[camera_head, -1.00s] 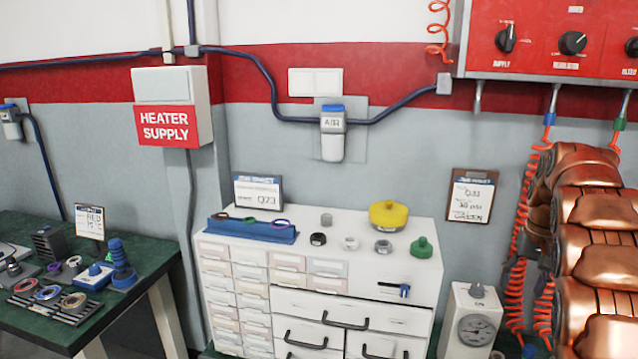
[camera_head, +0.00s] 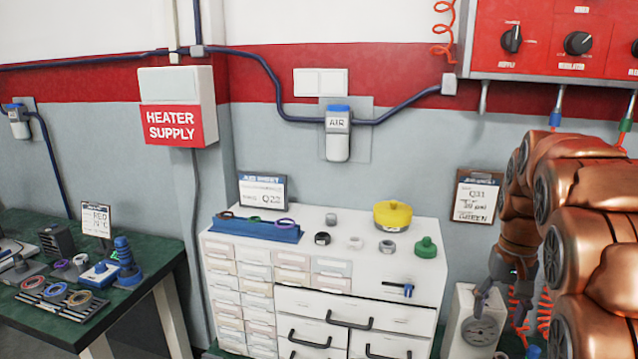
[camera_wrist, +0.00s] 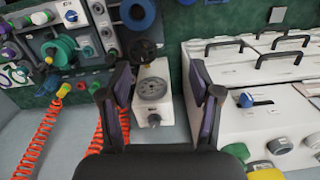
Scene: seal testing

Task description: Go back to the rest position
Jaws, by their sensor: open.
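My gripper (camera_head: 503,305) hangs at the right of the head view, in front of the white gauge box (camera_head: 465,303). In the wrist view my gripper (camera_wrist: 159,85) has its dark fingers spread apart with nothing between them. The gauge box (camera_wrist: 152,112) with its round dial shows beyond and between the fingers, apart from them as far as I can tell. My copper-coloured arm is folded at the right of the head view and hides part of the wall and hoses.
The white drawer cabinet (camera_head: 352,285) carries a yellow-topped container (camera_head: 392,214), a green knob-like part (camera_head: 426,247) and a blue ring rack (camera_head: 256,231). A green bench (camera_head: 150,262) with parts stands left. Orange coiled hoses (camera_wrist: 112,125) hang near my gripper. A red panel (camera_head: 545,40) is above.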

